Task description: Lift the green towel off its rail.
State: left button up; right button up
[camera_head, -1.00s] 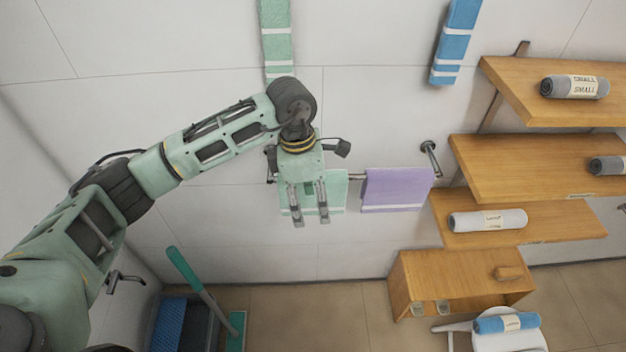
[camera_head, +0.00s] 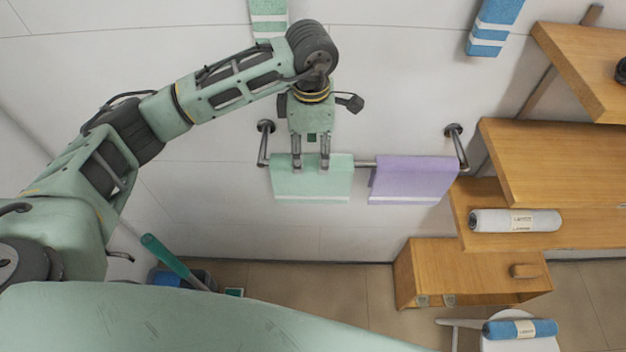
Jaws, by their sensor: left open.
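The green towel (camera_head: 312,187) hangs folded over the left part of a metal rail (camera_head: 364,163) on the tiled wall. It is pale green with a white stripe near its lower edge. My left gripper (camera_head: 311,167) is open, with its two fingers pointing down over the towel's top edge near its middle. I cannot tell whether the fingers touch the cloth. A purple towel (camera_head: 411,179) hangs on the same rail to the right, with a small gap between the two. My right gripper is not in view.
A green-handled mop (camera_head: 170,257) stands at lower left. Another green towel (camera_head: 268,18) and a blue towel (camera_head: 494,25) hang higher up.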

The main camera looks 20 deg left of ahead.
aim_at(312, 159)
pick_arm(q)
jog(key=shift+f+b, duration=0.35)
jog(key=shift+f, duration=0.5)
jog(key=shift+w+f, duration=0.15)
jog(key=shift+f, duration=1.2)
notch_tip(312, 159, down, 5)
jog(key=p, duration=0.3)
jog(key=shift+f, duration=0.5)
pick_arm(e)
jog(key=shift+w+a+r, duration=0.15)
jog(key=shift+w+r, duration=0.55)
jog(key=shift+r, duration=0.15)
pick_arm(q)
jog(key=shift+c, duration=0.4)
jog(key=shift+c, duration=1.1)
jog(key=shift+w, duration=0.1)
jog(key=c, duration=1)
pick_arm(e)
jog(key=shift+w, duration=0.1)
pick_arm(q)
jog(key=shift+r, duration=0.1)
jog(key=shift+c, duration=0.2)
